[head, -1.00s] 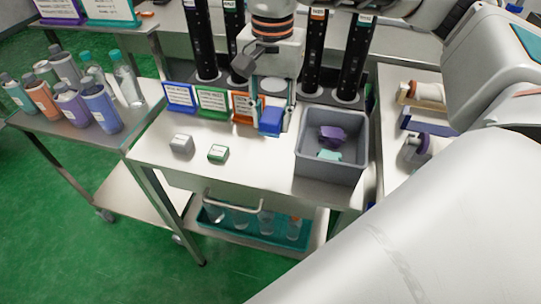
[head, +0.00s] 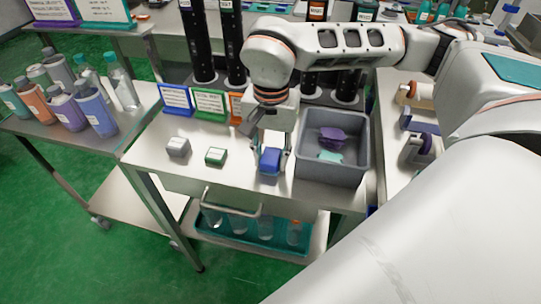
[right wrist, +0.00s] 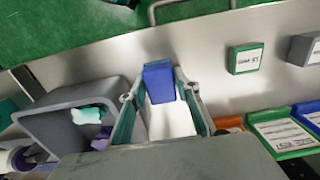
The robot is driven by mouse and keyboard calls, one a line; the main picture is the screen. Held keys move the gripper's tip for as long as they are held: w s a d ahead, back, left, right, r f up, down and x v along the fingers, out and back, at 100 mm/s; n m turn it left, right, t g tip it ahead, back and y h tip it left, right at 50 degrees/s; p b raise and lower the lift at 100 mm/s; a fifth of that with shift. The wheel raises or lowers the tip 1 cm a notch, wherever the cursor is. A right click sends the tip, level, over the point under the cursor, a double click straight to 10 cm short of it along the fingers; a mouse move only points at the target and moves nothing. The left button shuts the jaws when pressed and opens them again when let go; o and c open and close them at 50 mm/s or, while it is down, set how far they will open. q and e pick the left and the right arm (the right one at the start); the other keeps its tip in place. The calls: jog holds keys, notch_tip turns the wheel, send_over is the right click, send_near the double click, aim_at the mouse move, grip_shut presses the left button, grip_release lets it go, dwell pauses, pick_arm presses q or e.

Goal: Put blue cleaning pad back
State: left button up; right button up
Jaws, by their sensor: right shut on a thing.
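The blue cleaning pad (head: 270,160) is between the fingers of my right gripper (head: 271,151), over the front part of the white table, left of the grey bin. The right wrist view also shows the blue pad (right wrist: 159,81) at the tips of the right gripper (right wrist: 160,76), which is shut on it. I cannot tell whether the pad touches the table. A grey pad (head: 178,147) and a green pad (head: 216,156) lie on the table to the left. My left gripper is not in view.
The grey bin (head: 362,160) holds a purple piece (head: 332,137) and a teal piece (head: 330,156). Blue (head: 175,98), green (head: 210,104) and orange signs stand along the back before black columns. Bottles stand on a left side table. The table's front left is clear.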

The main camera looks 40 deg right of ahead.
aim_at(271, 156)
jog(key=o, duration=0.7)
jog(key=shift+f, duration=0.15)
jog(key=shift+r, duration=0.25)
notch_tip(271, 156, up, 12)
jog(key=p, duration=0.1)
jog(key=shift+p, duration=0.35)
